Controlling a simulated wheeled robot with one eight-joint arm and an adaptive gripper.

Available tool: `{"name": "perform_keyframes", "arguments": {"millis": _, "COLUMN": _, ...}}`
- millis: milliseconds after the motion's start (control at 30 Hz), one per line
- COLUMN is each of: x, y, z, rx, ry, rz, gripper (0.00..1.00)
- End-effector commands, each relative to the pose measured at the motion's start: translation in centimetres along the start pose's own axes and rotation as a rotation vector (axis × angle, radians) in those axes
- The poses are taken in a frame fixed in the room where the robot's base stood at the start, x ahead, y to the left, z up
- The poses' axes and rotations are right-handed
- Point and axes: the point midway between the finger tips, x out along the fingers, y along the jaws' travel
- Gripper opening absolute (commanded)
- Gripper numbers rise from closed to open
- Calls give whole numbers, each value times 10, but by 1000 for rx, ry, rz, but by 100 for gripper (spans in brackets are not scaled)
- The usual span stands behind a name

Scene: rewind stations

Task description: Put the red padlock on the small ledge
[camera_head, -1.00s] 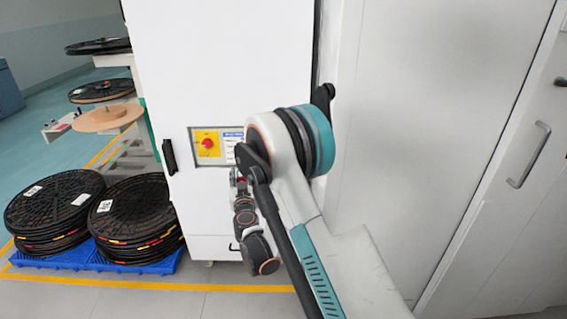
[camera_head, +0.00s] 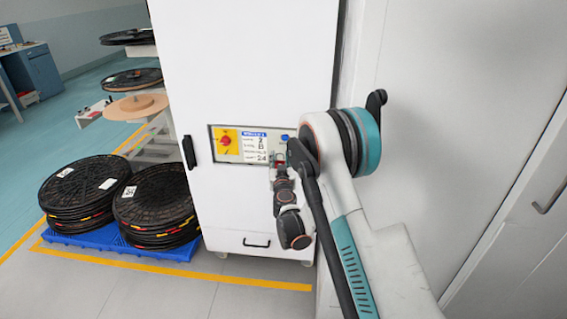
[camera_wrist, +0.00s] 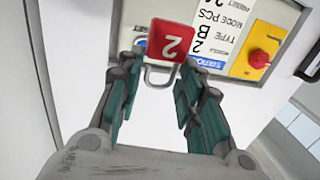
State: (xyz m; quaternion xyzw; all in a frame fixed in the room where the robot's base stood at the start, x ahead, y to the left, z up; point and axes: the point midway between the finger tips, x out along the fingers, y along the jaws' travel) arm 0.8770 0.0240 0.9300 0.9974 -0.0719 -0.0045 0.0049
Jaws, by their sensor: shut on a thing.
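The red padlock (camera_wrist: 167,40) with a white "2" shows upside down in the wrist view, its grey shackle toward my gripper. My gripper (camera_wrist: 163,64) is shut on the padlock, with a finger on each side of it. In the head view my gripper (camera_head: 279,162) is in front of the white cabinet, by the lower right of its control panel; the padlock is a small red spot there. I cannot make out the small ledge in either view; the arm and padlock cover part of the panel area.
The panel has a red knob on a yellow plate (camera_head: 227,141) and a label sheet (camera_head: 255,146). The white cabinet (camera_head: 245,60) has a black side handle (camera_head: 189,152). Stacked black reels (camera_head: 155,200) stand on a blue pallet (camera_head: 180,252) at left. A grey wall is close at right.

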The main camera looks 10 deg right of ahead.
Motion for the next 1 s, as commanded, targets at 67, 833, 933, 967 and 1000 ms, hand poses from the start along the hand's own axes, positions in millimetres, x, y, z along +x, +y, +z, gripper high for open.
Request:
{"name": "perform_keyframes", "arguments": {"millis": 67, "x": 20, "y": 5, "z": 2, "rx": 0, "ry": 0, "rz": 3, "gripper": 5}}
{"name": "perform_keyframes", "arguments": {"millis": 833, "x": 92, "y": 16, "z": 42, "rx": 0, "ry": 0, "rz": 1, "gripper": 5}}
{"name": "perform_keyframes", "arguments": {"millis": 933, "x": 92, "y": 16, "z": 60, "rx": 0, "ry": 0, "rz": 1, "gripper": 5}}
{"name": "perform_keyframes", "arguments": {"millis": 967, "x": 92, "y": 15, "z": 66, "rx": 0, "ry": 0, "rz": 1, "gripper": 5}}
{"name": "perform_keyframes", "arguments": {"millis": 1000, "x": 94, "y": 16, "z": 69, "rx": 0, "ry": 0, "rz": 1, "gripper": 5}}
